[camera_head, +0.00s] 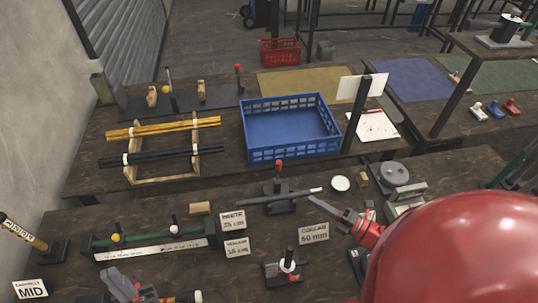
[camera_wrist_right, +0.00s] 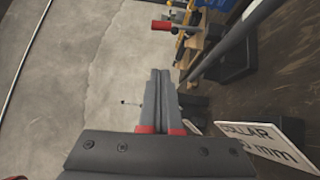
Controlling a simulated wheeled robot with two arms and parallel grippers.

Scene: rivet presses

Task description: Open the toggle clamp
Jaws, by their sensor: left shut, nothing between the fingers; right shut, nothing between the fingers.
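A small clamp with a red-tipped upright handle (camera_head: 278,172) stands on a dark base at the middle of the near bench. I take it to be the toggle clamp. A dark rod (camera_head: 300,194) lies across it. A red handle (camera_wrist_right: 162,25) also shows near the top of the right wrist view. My right gripper (camera_head: 343,213) is shut and empty, right of the clamp near the rod's right end; its closed fingers (camera_wrist_right: 159,76) fill the middle of the wrist view. My left gripper (camera_head: 116,276) is shut and empty at the bottom left, apart from the clamp.
A collar sign (camera_head: 314,232) stands just below my right gripper. A second upright fixture (camera_head: 286,265) stands nearer. A green-framed fixture (camera_head: 150,243) lies to the left. A blue crate (camera_head: 283,154) sits on the bench behind. My red arm link hides the lower right.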

